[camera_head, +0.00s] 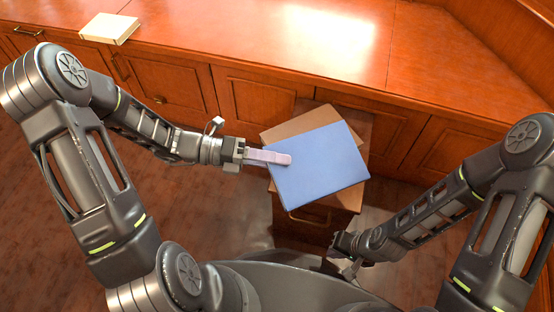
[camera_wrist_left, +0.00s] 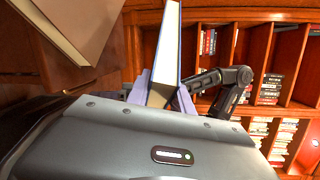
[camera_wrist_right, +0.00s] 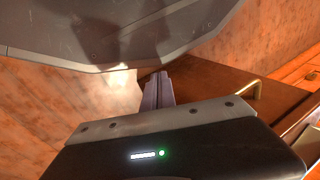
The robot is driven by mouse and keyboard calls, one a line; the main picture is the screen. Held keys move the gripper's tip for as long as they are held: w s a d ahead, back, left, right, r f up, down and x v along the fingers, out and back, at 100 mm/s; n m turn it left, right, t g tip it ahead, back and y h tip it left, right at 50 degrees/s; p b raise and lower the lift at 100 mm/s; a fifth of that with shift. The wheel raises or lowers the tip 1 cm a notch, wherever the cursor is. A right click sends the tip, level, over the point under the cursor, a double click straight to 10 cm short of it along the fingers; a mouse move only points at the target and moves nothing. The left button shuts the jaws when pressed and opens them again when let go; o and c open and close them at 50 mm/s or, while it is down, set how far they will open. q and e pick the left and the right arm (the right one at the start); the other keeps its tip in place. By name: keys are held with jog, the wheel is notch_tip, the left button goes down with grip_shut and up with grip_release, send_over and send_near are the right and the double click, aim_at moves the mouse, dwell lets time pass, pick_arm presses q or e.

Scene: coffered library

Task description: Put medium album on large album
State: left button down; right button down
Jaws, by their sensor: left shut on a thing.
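A blue album (camera_head: 325,170), which I take for the medium one, is held flat by its left edge in my left gripper (camera_head: 268,157). In the left wrist view its pale page edge (camera_wrist_left: 166,50) stands between the two fingers. A tan album (camera_head: 290,126), which I take for the large one, lies under it on a small wooden cabinet. The blue album hides most of it. In the left wrist view the tan album (camera_wrist_left: 82,25) appears apart from the blue one. My right gripper (camera_wrist_right: 157,90) is empty, fingers together, low beside my base.
The small wooden cabinet (camera_head: 322,220) with a brass handle stands before a long wooden counter (camera_head: 250,40). A cream book (camera_head: 110,28) lies on the counter at the far left. Most of the countertop is clear. Bookshelves (camera_wrist_left: 270,85) show in the left wrist view.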

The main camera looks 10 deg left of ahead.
pick_arm(q)
jog(key=shift+w+r, duration=0.1)
dwell(0.3)
jog(key=w+a+r+n+t+y, duration=0.4)
jog(key=w+r+n+t+y, duration=0.1)
jog(key=w+r, duration=0.3)
jog(key=w+a+r+n+t+y, duration=0.5)
jog(key=w+r+n+t+y, duration=0.1)
jog(key=w, duration=0.4)
notch_tip(320, 180, up, 2)
jog(key=shift+w+a+r+n+t, duration=0.15)
jog(key=shift+w+n+t, duration=0.25)
jog(key=shift+n+t, duration=0.65)
